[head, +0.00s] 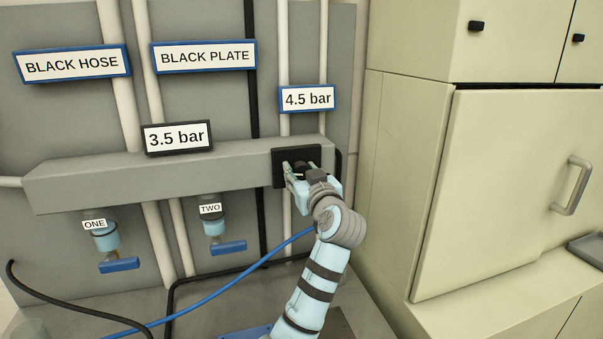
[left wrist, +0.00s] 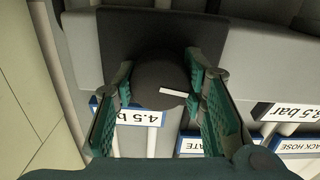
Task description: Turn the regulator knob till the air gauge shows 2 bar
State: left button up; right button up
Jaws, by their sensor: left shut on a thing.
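The regulator knob (left wrist: 153,73) is a dark round knob with a white pointer bar, on a black square plate (left wrist: 120,28). The plate also shows at the right end of the grey beam in the head view (head: 279,170). My left gripper (head: 298,172) is shut on the knob, with one green finger on each side of it in the left wrist view (left wrist: 159,82). In the head view the gripper mostly hides the knob. A black-framed display (head: 177,137) on the beam reads 3.5 bar. A blue-framed sign (head: 307,99) above the knob reads 4.5 bar. My right gripper is out of view.
Two valves with blue handles, ONE (head: 106,240) and TWO (head: 215,231), hang under the grey beam (head: 105,180). BLACK HOSE (head: 72,64) and BLACK PLATE (head: 203,56) signs are above. A blue hose (head: 215,291) runs below. A cream cabinet (head: 400,170) stands close on the right.

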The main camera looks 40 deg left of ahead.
pick_arm(q)
jog(key=shift+f+n+b, duration=0.2)
jog(key=shift+n+b, duration=0.6)
jog(key=shift+b, duration=0.3)
jog(key=n+b, duration=0.5)
jog(key=b, duration=0.1)
jog(key=shift+n+b, duration=0.35)
jog(key=shift+n, duration=0.05)
jog(key=shift+n+b, duration=1.25)
jog(key=shift+n, duration=0.35)
jog(key=shift+r, duration=0.1)
jog(key=o, duration=1.2)
jog(key=v, duration=1.2)
jog(key=shift+r, duration=0.1)
